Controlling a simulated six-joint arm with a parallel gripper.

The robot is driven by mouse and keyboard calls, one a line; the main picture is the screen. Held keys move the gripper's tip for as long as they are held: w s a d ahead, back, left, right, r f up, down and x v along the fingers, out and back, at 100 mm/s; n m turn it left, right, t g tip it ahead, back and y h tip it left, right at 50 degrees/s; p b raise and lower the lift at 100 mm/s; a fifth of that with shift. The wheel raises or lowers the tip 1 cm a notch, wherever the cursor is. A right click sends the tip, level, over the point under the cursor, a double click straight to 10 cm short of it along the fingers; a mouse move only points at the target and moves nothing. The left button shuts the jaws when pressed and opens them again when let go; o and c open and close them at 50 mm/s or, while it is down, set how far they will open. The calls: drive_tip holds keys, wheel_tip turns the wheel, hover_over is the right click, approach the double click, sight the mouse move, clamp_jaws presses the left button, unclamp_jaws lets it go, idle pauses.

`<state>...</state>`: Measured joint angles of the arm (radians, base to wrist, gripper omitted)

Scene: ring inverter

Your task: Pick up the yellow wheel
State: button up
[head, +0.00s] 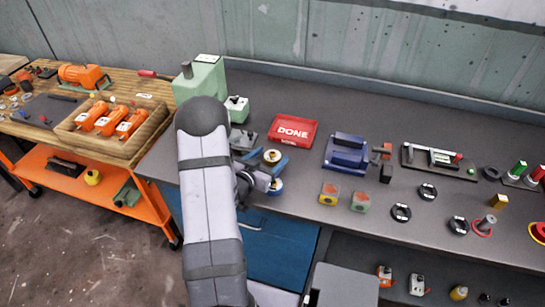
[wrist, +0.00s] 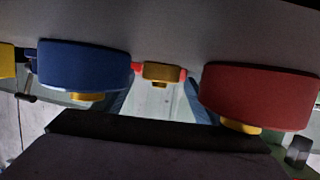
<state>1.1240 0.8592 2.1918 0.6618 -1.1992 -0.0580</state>
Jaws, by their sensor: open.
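My gripper (head: 278,174) is over the bench just right of my forearm, its two blue fingers apart. In the wrist view, the fingers (wrist: 158,103) are spread with nothing clearly held between them. A small yellow round piece (wrist: 162,73) with red beside it shows between the fingers; I cannot tell if it is the yellow wheel. A thick blue wheel (wrist: 83,67) is at left and a thick red wheel (wrist: 258,97) at right, each with a yellow hub. In the head view, a pale, yellowish round part (head: 272,156) sits beside the fingers, partly hidden.
A red DONE tray (head: 293,132) lies behind the gripper. A blue fixture (head: 347,153) stands to its right. Black rings (head: 401,212) lie farther right. A green machine (head: 203,78) stands at back left.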

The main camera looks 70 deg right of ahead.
sight(270, 159)
drive_tip(key=c, duration=1.4)
drive_tip(key=shift+r, duration=0.2)
drive_tip(key=shift+r+b, duration=0.45)
drive_tip(key=shift+r, duration=4.4)
